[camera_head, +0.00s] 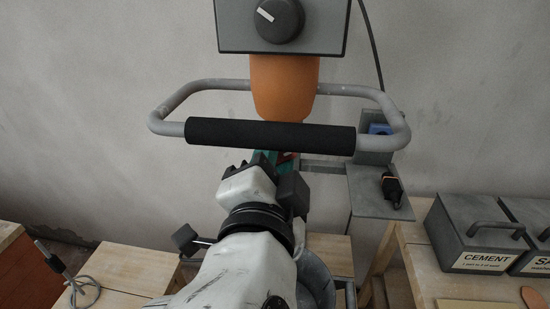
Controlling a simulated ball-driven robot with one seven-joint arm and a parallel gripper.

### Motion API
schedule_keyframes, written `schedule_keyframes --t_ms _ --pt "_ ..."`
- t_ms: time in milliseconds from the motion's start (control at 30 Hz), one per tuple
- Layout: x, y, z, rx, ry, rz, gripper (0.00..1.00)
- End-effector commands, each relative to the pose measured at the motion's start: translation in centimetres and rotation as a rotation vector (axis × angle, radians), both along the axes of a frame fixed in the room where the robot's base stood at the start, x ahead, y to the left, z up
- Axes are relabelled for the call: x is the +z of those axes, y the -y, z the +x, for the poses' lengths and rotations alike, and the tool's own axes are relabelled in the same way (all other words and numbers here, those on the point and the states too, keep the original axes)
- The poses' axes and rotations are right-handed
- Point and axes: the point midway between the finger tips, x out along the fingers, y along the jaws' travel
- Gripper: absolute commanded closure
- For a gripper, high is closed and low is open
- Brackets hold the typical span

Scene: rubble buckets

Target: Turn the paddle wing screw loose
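A mixing machine hangs at the top centre, with a grey box (320,30), a black dial (275,20), an orange body (284,85) and a grey handle (205,85) with a black grip (270,134). My gripper (264,163) reaches up from below to just under the grip, beside a small teal part (267,156) and a red bit (287,157). I cannot make out the paddle wing screw; my gripper and the grip cover that area. The fingertips are hidden, so I cannot tell whether they are open or touching anything.
A grey round bucket (317,281) shows partly behind my arm. A black and orange item (392,189) is on a grey plate (372,203). Grey lidded boxes, one labelled CEMENT (476,236), stand on a wooden table (420,262) at right.

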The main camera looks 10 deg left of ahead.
Motion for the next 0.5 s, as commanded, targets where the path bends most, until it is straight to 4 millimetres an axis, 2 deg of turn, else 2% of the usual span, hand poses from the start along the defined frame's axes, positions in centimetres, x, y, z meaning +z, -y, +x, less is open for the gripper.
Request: schedule_keyframes --t_ms 267,500 --pt "-0.08 0.08 0.05 -0.003 -0.006 -0.162 1.0" --pt "-0.06 0.13 0.06 -0.002 -0.015 -0.383 1.0"
